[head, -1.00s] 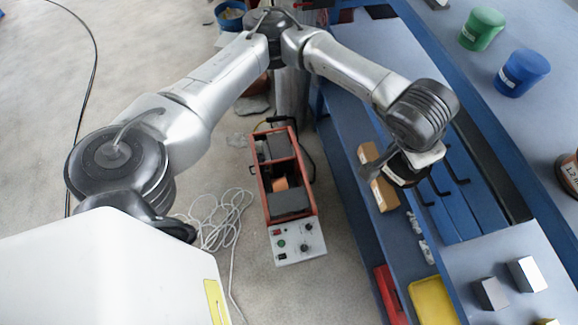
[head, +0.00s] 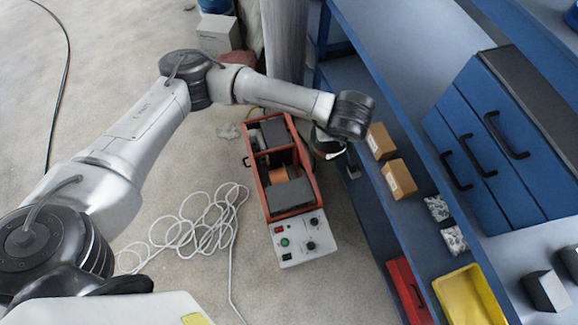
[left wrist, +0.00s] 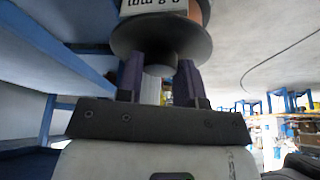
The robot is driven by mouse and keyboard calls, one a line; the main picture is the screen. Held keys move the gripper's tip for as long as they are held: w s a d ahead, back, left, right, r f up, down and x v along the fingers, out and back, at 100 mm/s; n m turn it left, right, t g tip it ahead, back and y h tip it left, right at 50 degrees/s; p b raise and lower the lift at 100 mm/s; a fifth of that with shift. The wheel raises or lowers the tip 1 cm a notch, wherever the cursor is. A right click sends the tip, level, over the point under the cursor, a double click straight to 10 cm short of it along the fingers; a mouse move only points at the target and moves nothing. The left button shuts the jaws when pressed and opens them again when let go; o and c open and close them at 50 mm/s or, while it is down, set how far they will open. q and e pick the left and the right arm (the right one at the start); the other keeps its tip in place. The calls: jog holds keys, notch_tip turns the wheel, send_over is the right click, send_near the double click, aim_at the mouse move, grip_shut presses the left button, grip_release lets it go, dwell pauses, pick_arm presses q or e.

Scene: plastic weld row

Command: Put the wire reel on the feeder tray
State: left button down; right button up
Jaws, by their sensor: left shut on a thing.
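My left gripper (left wrist: 160,85) is shut on the hub of the wire reel (left wrist: 160,38), which has a dark round flange, copper-coloured winding and a white label, cut off at the top of the left wrist view. In the head view my left wrist hangs between the shelf and a red open-topped feeder unit (head: 250,170); the fingers and reel are mostly hidden below it. The feeder stands on the floor, with dark grey panels, a copper-coloured part inside and a white control panel. I cannot make out a separate tray. My right gripper is not in view.
A blue bench with a lower shelf (head: 372,190) runs along the right, holding cardboard boxes (head: 398,178), a yellow bin (head: 470,298) and a red case (head: 408,288). Blue drawers (head: 490,140) stand on top. A white cable (head: 190,225) lies coiled on the floor left of the feeder.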

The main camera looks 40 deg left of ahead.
pick_arm(q)
jog(key=s+d+f+n+g+b, duration=0.1)
jog(key=s+f+n+g+b, duration=0.15)
jog(key=f+n+b, duration=1.25)
jog(key=s+d+f+g+b, duration=0.1)
jog(key=f+g+b, duration=0.4)
jog(key=f, duration=2.1)
jog(key=shift+n+t, duration=0.3)
jog(key=shift+t, duration=0.55)
jog(key=shift+w+a+f+b, duration=0.1)
jog(key=shift+a+f+b, duration=2.2)
jog(key=shift+a+f, duration=0.55)
jog(key=shift+a+f+b, duration=2.25)
jog(key=shift+a+f, duration=0.25)
jog(key=shift+a, duration=0.5)
jog(key=shift+f, duration=0.1)
jog(key=c, duration=0.8)
grip_release()
jog(key=shift+o, duration=0.2)
